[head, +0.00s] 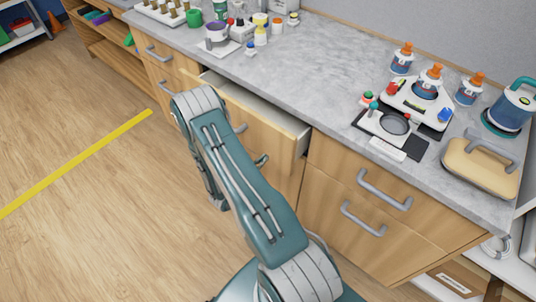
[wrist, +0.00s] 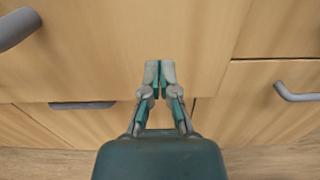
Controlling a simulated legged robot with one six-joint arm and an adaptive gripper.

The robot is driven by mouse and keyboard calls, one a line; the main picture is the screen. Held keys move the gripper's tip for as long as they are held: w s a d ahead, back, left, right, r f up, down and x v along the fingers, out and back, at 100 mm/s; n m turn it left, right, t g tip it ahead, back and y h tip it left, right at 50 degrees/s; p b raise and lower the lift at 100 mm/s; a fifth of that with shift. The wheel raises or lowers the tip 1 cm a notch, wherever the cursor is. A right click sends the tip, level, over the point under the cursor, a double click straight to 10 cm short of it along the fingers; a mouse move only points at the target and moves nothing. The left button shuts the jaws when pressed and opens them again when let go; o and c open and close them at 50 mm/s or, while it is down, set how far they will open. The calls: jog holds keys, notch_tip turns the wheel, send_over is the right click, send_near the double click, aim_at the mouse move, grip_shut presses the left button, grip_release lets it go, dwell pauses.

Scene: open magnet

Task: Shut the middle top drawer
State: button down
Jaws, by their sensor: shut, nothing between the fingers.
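The middle top drawer (head: 272,141) stands pulled out from the counter in the head view, with its pale inside edge showing. Its wooden front (wrist: 130,40) fills much of the wrist view. Its grey handle (wrist: 14,28) is at the upper left there, apart from my gripper. My gripper (wrist: 160,75) is shut and empty, its fingertips in front of the drawer front, right of the handle. I cannot tell whether they touch the wood. In the head view my arm hides part of the drawer front and most of my gripper.
Another drawer handle (wrist: 82,105) shows below the drawer front. The closed right drawers (head: 375,190) have grey handles. The wooden floor (head: 80,220) at left is clear, with a yellow stripe (head: 80,161).

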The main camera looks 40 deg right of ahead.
jog(key=shift+w+d, duration=0.1)
jog(key=shift+d, duration=1.3)
jog(key=d, duration=1)
jog(key=shift+w+d, duration=0.3)
jog(key=shift+w, duration=0.1)
jog(key=shift+a+r, duration=0.15)
jog(key=shift+a, duration=0.05)
jog(key=shift+d, duration=0.15)
